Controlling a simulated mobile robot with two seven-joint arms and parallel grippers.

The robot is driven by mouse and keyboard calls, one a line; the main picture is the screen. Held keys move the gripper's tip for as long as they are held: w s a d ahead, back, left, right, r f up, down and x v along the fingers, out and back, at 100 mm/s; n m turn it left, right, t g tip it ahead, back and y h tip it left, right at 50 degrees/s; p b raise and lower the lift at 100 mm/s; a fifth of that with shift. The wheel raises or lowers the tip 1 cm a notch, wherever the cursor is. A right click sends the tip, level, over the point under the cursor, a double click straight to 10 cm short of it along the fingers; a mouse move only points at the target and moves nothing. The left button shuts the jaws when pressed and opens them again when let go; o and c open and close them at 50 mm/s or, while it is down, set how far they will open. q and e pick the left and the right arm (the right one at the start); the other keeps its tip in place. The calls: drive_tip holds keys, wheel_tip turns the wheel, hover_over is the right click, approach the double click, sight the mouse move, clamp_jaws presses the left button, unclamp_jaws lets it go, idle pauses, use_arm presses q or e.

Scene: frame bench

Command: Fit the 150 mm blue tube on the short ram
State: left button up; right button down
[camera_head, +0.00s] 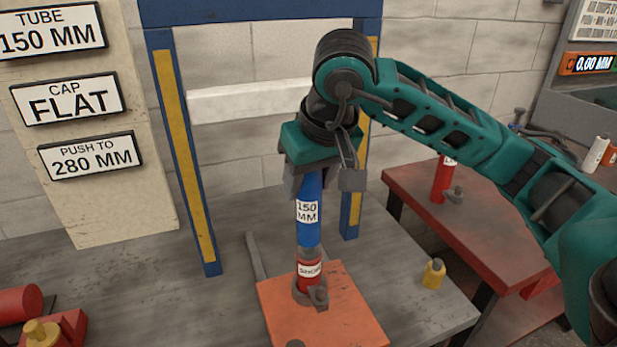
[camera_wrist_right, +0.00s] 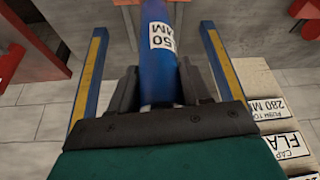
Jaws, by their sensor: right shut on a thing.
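The blue tube (camera_head: 309,229), labelled 150 MM, stands upright in my right gripper (camera_head: 318,180), which is shut on its upper part. It also shows between the jaws in the right wrist view (camera_wrist_right: 158,75). The short ram (camera_head: 309,271) is a red cylinder with a white label and a grey top. It stands on an orange-red plate (camera_head: 345,318) on the bench. The tube's lower end is directly above or at the ram's grey top; I cannot tell whether they touch. My left gripper is in neither view.
A blue frame with yellow strips (camera_head: 184,150) stands around the work spot, its posts left and right. A yellow piece (camera_head: 433,274) sits on the bench at right. A red side table (camera_head: 480,226) holds another red cylinder (camera_head: 442,181). Signs (camera_head: 68,98) hang at left.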

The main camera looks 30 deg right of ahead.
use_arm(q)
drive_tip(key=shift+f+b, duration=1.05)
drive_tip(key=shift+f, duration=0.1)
use_arm(e)
drive_tip(key=shift+f, duration=1.1)
drive_tip(key=shift+c, duration=2.2)
unclamp_jaws()
drive_tip(key=shift+s+r, duration=0.1)
drive_tip(key=shift+r, duration=0.2)
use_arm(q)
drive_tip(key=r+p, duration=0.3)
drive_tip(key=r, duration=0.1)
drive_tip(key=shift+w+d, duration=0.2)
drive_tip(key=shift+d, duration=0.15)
use_arm(e)
drive_tip(key=v, duration=1.2)
drive_tip(key=shift+r, duration=0.2)
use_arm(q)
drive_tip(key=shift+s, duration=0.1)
use_arm(e)
drive_tip(key=shift+s+f, duration=0.1)
